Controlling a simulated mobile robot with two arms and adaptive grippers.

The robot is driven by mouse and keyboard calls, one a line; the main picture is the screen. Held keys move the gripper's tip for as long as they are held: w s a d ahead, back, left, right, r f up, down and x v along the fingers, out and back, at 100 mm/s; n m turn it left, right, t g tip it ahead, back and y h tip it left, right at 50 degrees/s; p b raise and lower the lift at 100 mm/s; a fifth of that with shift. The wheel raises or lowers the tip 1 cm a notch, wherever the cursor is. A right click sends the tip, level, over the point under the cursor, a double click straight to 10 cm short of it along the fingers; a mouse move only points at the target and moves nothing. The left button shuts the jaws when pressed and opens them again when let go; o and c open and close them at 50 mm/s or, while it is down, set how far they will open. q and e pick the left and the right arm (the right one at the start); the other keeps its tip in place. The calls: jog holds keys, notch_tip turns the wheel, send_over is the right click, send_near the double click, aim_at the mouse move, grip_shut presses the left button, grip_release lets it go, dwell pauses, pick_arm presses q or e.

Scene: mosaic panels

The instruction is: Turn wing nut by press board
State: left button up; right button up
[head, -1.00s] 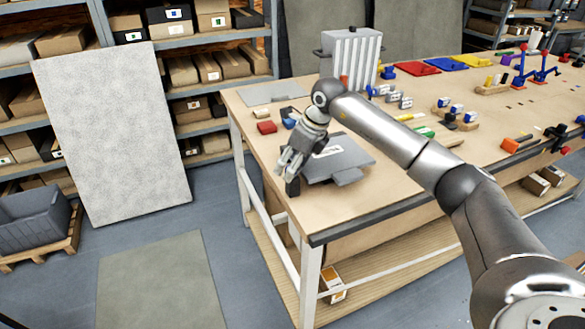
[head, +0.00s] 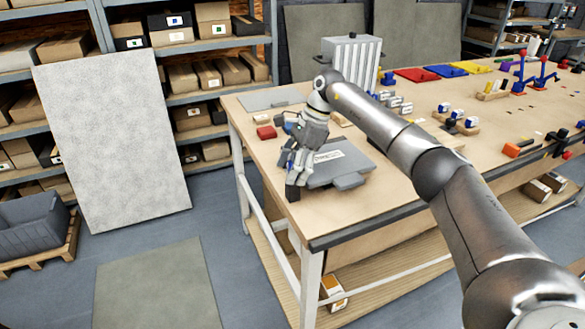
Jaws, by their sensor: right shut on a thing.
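The press board (head: 345,168) is a flat grey plate with a white label, lying on the near left corner of the workbench. A dark block (head: 293,191) stands at its left end, by the table edge. My right gripper (head: 293,168) points down just above this block, shut on a small blue part (head: 288,165) that I take to be the wing nut. The fingers cover most of it, so its angle cannot be told. My left gripper is not in view.
A grey ribbed box (head: 351,58) stands behind. Red, blue and yellow panels and several small fixtures fill the far right. The bench front near the board is bare.

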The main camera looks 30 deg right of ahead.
jog(key=shift+n, duration=0.7)
jog(key=o, duration=1)
jog(key=shift+d+r, duration=0.1)
jog(key=v, duration=1.1)
jog(key=shift+w+r, duration=0.2)
jog(key=shift+r, duration=0.2)
